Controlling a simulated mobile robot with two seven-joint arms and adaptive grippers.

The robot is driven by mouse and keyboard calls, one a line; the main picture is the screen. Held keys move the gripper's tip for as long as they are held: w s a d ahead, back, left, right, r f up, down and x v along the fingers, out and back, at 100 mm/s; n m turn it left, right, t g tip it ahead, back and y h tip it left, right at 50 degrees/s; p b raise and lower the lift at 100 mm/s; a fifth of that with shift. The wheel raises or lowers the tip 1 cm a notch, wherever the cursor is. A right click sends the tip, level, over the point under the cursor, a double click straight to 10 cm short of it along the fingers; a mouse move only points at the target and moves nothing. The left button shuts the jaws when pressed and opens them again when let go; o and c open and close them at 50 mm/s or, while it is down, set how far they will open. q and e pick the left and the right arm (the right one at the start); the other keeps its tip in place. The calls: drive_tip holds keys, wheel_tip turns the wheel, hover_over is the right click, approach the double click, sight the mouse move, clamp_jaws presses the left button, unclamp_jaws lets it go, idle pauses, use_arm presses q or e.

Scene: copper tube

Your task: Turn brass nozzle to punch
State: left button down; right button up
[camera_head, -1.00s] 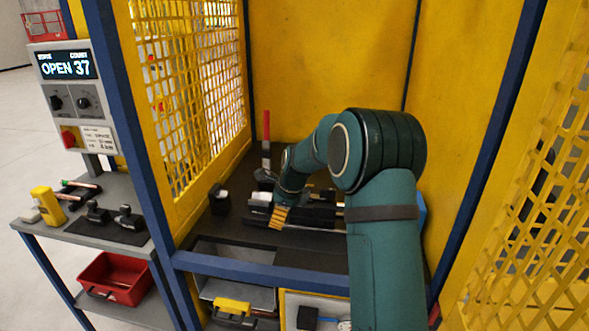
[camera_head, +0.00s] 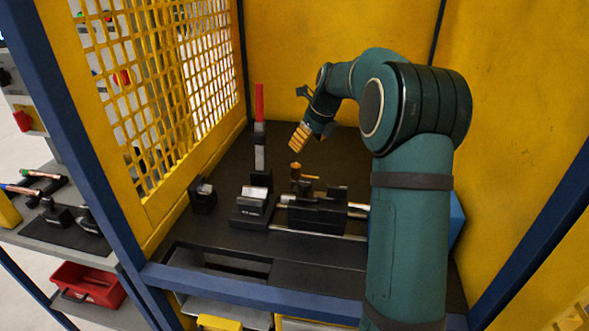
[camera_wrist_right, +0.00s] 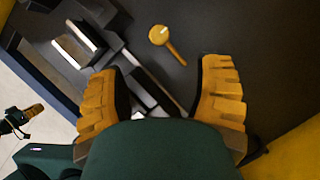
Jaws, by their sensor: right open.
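The brass nozzle (camera_head: 296,172) stands upright on the dark bench, just behind the black clamp block. In the right wrist view the brass nozzle (camera_wrist_right: 158,35) shows from above as a round head with a short lever. My right gripper (camera_head: 298,138) is above and behind the nozzle, with orange fingers pointing down, apart from it. In the wrist view my right gripper (camera_wrist_right: 160,85) is spread wide with nothing between the fingers. A small black and orange part at the left edge of the wrist view looks like my left gripper (camera_wrist_right: 22,118); its jaws are unclear.
A black holder (camera_head: 250,212) and a clamp block (camera_head: 318,215) with a metal rod are in front of the nozzle. A red-handled lever (camera_head: 260,130) stands to the left. Yellow mesh (camera_head: 150,120) walls the left side. Rear bench space is free.

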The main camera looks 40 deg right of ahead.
sight(297, 166)
drive_tip(key=b+x, duration=0.3)
drive_tip(key=x, duration=1)
drive_tip(key=shift+a+f, duration=0.1)
drive_tip(key=shift+f, duration=0.15)
clamp_jaws()
